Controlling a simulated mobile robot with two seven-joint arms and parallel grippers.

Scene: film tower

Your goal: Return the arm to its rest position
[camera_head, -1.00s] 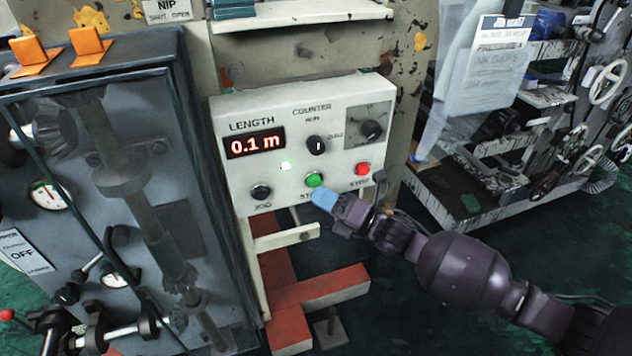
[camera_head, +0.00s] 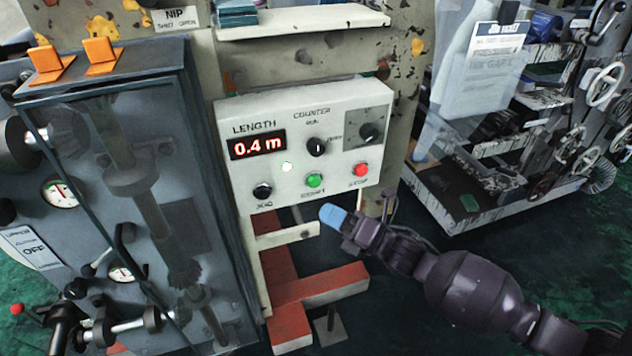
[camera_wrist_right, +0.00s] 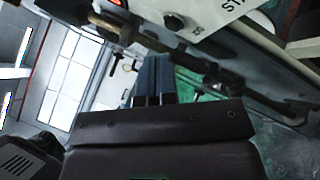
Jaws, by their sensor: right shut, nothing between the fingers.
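My right gripper (camera_head: 333,214) has blue fingertips and is shut and empty. In the head view it hangs just below the white control panel (camera_head: 240,112), under the green start button (camera_head: 315,180) and apart from it. My right arm reaches in from the lower right. In the right wrist view the blue fingers (camera_wrist_right: 152,80) lie together, with a panel corner and a dark knob (camera_wrist_right: 174,21) above them. The panel's red display (camera_head: 257,145) reads 0.4 m, and a small white lamp glows below it. My left gripper is not in view.
A glass-fronted grey machine cabinet (camera_head: 190,130) with gauges stands close on the left. Red floor beams (camera_head: 320,285) lie below the panel. A rack with handwheels (camera_head: 603,85) stands at the right. Dark green floor is open between the panel and the rack.

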